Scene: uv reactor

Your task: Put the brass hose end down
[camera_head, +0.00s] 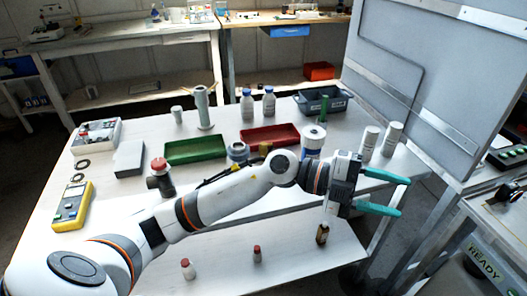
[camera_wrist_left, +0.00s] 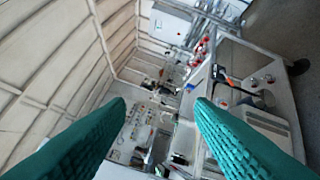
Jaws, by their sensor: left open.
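My left gripper (camera_head: 404,196) is open, its two teal fingers apart and pointing right, past the right edge of the white table. In the left wrist view the fingers (camera_wrist_left: 160,104) are also apart, with nothing held between them. A small brown and gold piece (camera_head: 322,235) shows below the left wrist, under a pale narrow part. It may be the brass hose end, but it is too small to tell, and whether it hangs or rests on the lower shelf is unclear. My right gripper is not in view.
The white table (camera_head: 110,205) holds a green tray (camera_head: 195,150), a red tray (camera_head: 270,137), a yellow meter (camera_head: 72,206), bottles and white cylinders (camera_head: 393,138). Small red-capped bottles (camera_head: 187,269) stand on the lower shelf. A large grey panel (camera_head: 430,80) rises at right.

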